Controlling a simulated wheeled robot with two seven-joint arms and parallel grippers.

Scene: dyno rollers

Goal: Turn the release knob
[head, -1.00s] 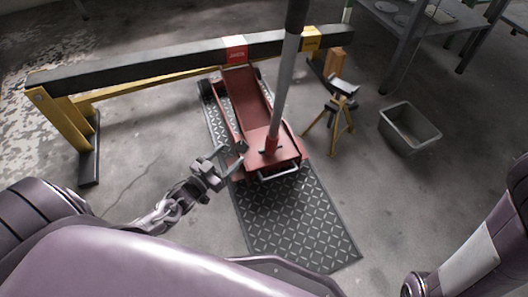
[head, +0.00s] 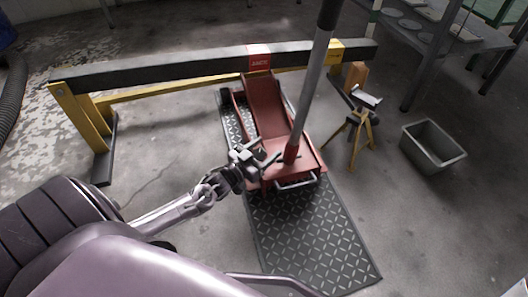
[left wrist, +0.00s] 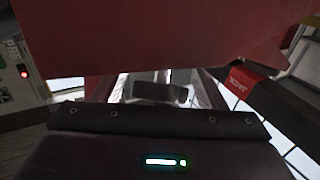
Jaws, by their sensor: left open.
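The red floor jack (head: 268,112) stands on a dark tread-plate mat, with its long grey handle (head: 313,80) rising up and to the right from a red socket. I cannot pick out the release knob in the head view. My left gripper (head: 268,158) is open at the jack's near left side, just left of the handle base; I cannot tell whether it touches. In the left wrist view, the jack's red side (left wrist: 150,35) fills the top. A small dark block shows below it between pale bars; I cannot tell what it is. My right gripper is out of view.
A black beam (head: 190,68) on yellow legs runs behind the jack. A yellow jack stand (head: 358,125) and a grey bin (head: 432,148) stand to the right. A metal table (head: 425,35) is at the back right. The mat (head: 310,235) is clear in front.

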